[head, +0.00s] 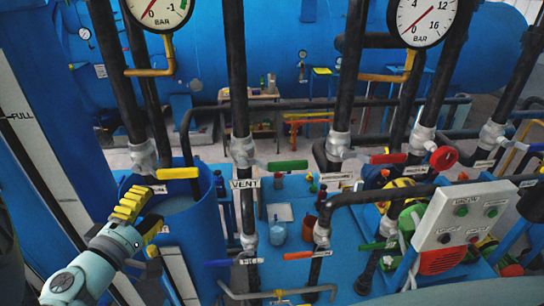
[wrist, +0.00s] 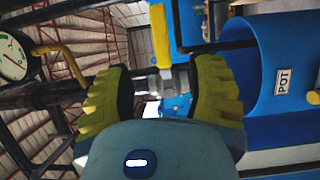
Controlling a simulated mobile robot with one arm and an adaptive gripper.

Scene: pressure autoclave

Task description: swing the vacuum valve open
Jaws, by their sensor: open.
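A yellow valve handle (head: 178,173) sticks out to the right from a grey valve body (head: 144,156) on the black pipe at the left. A small label below it is too small to read, so I cannot confirm that this is the vacuum valve. My gripper (head: 143,212) is just below it at the lower left, with its yellow fingers spread and empty. In the wrist view the yellow handle (wrist: 160,36) stands upright beyond the gap between the fingers of my gripper (wrist: 163,82). The valve body (wrist: 168,82) shows between the fingers. No contact is visible.
A blue pot (head: 190,210), marked POT in the wrist view, stands close right of my gripper. A green handle (head: 287,166) is on the pipe marked VENT. Gauges (head: 158,10) hang above. More pipes, coloured handles and a switch box (head: 462,215) fill the right.

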